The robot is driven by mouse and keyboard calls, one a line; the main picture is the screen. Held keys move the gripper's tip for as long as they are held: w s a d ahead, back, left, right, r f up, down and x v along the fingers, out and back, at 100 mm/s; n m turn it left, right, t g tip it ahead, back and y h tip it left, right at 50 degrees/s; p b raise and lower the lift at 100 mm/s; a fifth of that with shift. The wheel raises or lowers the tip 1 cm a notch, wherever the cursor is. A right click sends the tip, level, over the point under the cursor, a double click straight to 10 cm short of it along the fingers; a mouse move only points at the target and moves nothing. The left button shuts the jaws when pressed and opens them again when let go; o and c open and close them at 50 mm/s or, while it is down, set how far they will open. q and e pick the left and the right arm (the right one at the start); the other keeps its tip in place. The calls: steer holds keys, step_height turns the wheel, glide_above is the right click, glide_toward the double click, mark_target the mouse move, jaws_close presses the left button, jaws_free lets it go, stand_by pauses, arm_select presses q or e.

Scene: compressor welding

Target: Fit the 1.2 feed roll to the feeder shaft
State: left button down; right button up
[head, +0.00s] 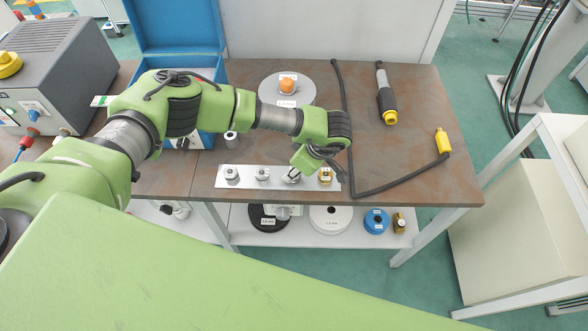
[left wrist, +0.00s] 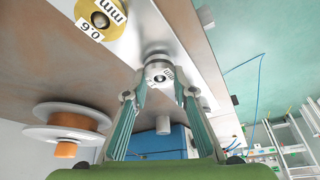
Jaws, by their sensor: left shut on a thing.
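My left gripper (head: 292,178) is over the metal strip (head: 308,184) on the table, at the third roll from the left. In the left wrist view its fingertips (left wrist: 158,88) are closed on a small silver feed roll (left wrist: 158,72), which is at the strip. Its label is too small to read fully. Two other silver rolls, one at the far left (head: 231,173) and one beside it (head: 262,174), sit on the strip. A brass roll (head: 325,176) is at its right end. The blue feeder (head: 203,140) stands behind; I cannot clearly make out its shaft. My right gripper is not in view.
A short pale cylinder (head: 231,138) stands beside the feeder. A wire spool (head: 300,92) with an orange centre is behind the arm. A black cable (head: 345,120) and a torch (head: 386,95) lie to the right. Reels, including a blue one (head: 376,222), are on the lower shelf.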

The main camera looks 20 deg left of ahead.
arm_select(q)
steer(key=shift+r+p, duration=1.55)
steer(key=shift+r, duration=1.3)
